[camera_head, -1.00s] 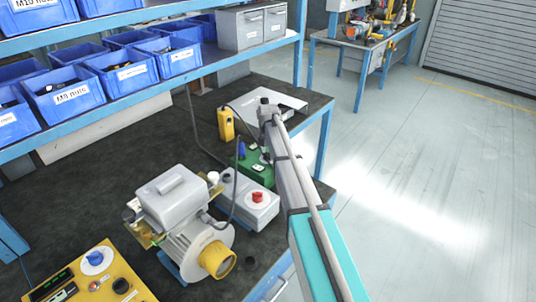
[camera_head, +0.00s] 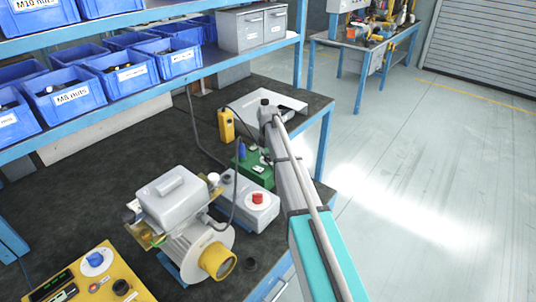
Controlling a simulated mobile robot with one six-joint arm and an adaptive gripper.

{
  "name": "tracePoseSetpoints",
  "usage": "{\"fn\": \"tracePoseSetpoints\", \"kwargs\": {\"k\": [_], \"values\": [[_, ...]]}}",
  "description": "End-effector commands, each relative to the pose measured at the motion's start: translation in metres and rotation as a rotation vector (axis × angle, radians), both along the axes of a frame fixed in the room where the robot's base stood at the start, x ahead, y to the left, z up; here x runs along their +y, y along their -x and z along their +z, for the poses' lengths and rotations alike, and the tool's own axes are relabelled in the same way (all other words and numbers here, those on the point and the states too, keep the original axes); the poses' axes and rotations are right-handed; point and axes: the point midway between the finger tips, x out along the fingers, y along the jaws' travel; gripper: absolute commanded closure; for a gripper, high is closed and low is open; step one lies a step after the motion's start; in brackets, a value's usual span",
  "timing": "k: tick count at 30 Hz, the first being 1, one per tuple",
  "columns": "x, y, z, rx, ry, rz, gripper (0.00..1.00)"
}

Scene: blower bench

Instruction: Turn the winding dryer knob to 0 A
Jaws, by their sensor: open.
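Three knobs show. A blue knob (camera_head: 96,260) sits on a yellow panel (camera_head: 122,268) with a dark display at the lower left. A red knob (camera_head: 258,198) sits on a white dial on a grey box (camera_head: 235,200) beside the motor. A blue knob or post (camera_head: 241,150) stands on a green box (camera_head: 257,175) behind the grey box. No label readable here tells which is the winding dryer. My arm reaches up from the bottom right, past the right side of the grey and green boxes. My gripper cannot be made out; the arm partly hides the green box's right side.
A grey blower with a yellow-capped motor (camera_head: 217,260) stands in the bench's middle. Blue bins (camera_head: 69,97) fill the shelves above. Dark bench top (camera_head: 95,185) is bare at left; open floor lies right.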

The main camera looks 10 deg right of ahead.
Motion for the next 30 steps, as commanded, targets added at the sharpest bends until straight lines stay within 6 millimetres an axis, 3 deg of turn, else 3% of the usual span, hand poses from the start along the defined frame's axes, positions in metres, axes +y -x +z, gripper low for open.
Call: {"fn": "tracePoseSetpoints", "kwargs": {"k": [11, 30], "values": [[-0.0002, -0.0001, 0.0, 0.0, 0.0, -0.069, 0.19], [-0.0001, 0.0, 0.0, 0.0, 0.0, -0.472, 0.19]]}}
